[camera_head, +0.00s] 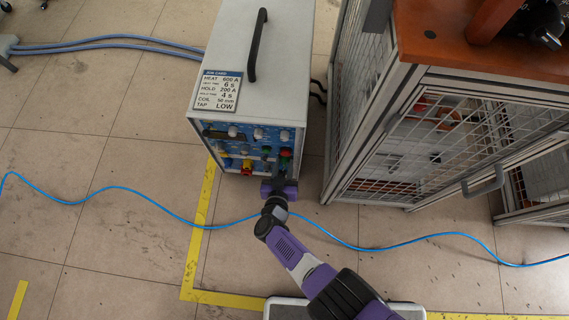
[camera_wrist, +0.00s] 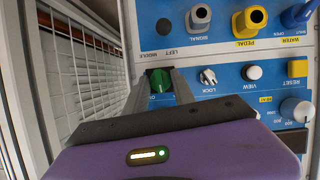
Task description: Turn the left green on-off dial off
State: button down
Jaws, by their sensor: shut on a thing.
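The green on-off dial (camera_wrist: 160,80) is on the blue front panel (camera_wrist: 225,80) of the heater cabinet, just under the label area reading LEFT in the wrist view. My gripper (camera_wrist: 159,74) has its two grey fingers on either side of the dial and is shut on it. The dial's lower part is partly hidden by the fingers and the gripper body. In the head view my gripper (camera_head: 281,175) reaches the lower right of the panel from the front, and it covers what lies behind it there.
The heater cabinet (camera_head: 255,50) has a black top handle and an instruction label (camera_head: 219,90). A lever switch (camera_wrist: 208,76) and a white VIEW knob (camera_wrist: 252,72) sit right of the dial. A mesh cage (camera_head: 440,140) stands close on the right. A blue cable (camera_head: 130,190) crosses the floor.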

jog(key=n+h+b, duration=0.2)
jog(key=n, duration=0.1)
jog(key=shift+a+f, duration=0.2)
jog(key=shift+f, duration=0.05)
jog(key=shift+n+h+b, duration=0.8)
jog(key=shift+n+b, duration=0.3)
jog(key=shift+b, duration=0.3)
jog(key=shift+r+t, duration=0.15)
jog(key=shift+t, duration=0.15)
jog(key=c, duration=1.1)
grip_release()
jog(key=p+v, duration=0.3)
jog(key=v, duration=0.4)
jog(key=shift+s+a, duration=0.15)
jog(key=shift+s, duration=0.2)
